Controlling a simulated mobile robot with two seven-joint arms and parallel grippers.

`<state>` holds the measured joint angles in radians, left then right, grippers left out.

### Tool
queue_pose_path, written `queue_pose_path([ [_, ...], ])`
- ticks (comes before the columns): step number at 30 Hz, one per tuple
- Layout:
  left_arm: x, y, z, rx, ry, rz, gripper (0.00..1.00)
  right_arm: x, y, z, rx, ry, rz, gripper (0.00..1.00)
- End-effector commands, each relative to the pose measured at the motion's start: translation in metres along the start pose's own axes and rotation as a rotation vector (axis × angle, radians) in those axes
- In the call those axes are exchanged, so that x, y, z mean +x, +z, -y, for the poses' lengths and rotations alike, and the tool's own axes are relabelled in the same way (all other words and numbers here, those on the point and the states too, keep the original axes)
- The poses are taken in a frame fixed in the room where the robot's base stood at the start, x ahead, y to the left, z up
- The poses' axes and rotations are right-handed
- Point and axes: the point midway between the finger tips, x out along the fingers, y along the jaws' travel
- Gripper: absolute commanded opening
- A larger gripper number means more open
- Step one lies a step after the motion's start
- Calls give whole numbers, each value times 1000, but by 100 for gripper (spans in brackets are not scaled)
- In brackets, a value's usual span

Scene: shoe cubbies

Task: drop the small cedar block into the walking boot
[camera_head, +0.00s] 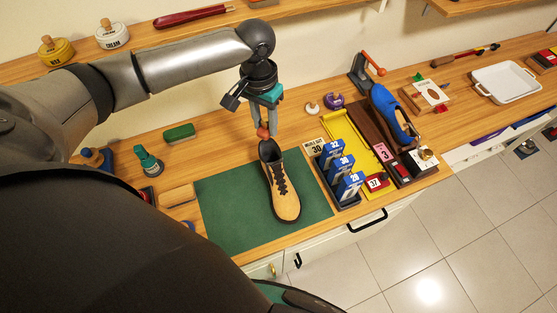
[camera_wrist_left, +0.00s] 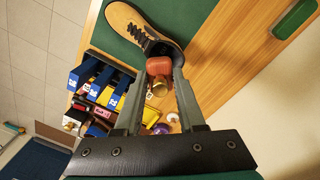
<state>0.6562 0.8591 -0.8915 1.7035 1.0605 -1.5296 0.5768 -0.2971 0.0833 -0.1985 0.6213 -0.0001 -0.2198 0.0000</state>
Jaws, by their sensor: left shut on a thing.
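The walking boot (camera_head: 285,198) is tan with dark laces. It stands on a green mat (camera_head: 227,205), its dark opening toward the back and its toe toward the front edge. My left gripper (camera_head: 263,126) points down at the boot's opening, shut on the small reddish-brown cedar block (camera_head: 263,133). In the left wrist view the block (camera_wrist_left: 159,66) sits between the fingertips (camera_wrist_left: 160,72), at the collar of the boot (camera_wrist_left: 146,30). I cannot tell whether the block touches the collar. My right gripper is not in view.
Right of the mat stand upright blue boxes (camera_head: 341,168), a yellow tray (camera_head: 348,140) and a blue shoe (camera_head: 391,115) on a dark stand. The mat beside the boot is clear.

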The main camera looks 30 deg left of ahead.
Motion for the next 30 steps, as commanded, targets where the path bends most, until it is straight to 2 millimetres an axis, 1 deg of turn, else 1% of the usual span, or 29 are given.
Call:
queue_pose_path([
  [1, -4, 1, 3, 1, 0, 2, 0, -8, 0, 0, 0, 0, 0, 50],
  [5, -2, 1, 7, 7, 0, 1, 0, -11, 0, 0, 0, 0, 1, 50],
  [10, 6, 1, 8, 8, 0, 0, 0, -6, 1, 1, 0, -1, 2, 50],
  [14, 18, 1, 8, 9, -1, 1, 0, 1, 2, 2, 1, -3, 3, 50],
  [24, 46, 1, 10, 9, -1, -1, 0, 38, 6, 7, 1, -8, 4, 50],
  [30, 57, 1, 10, 9, -1, -1, 0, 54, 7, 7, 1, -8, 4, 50],
])
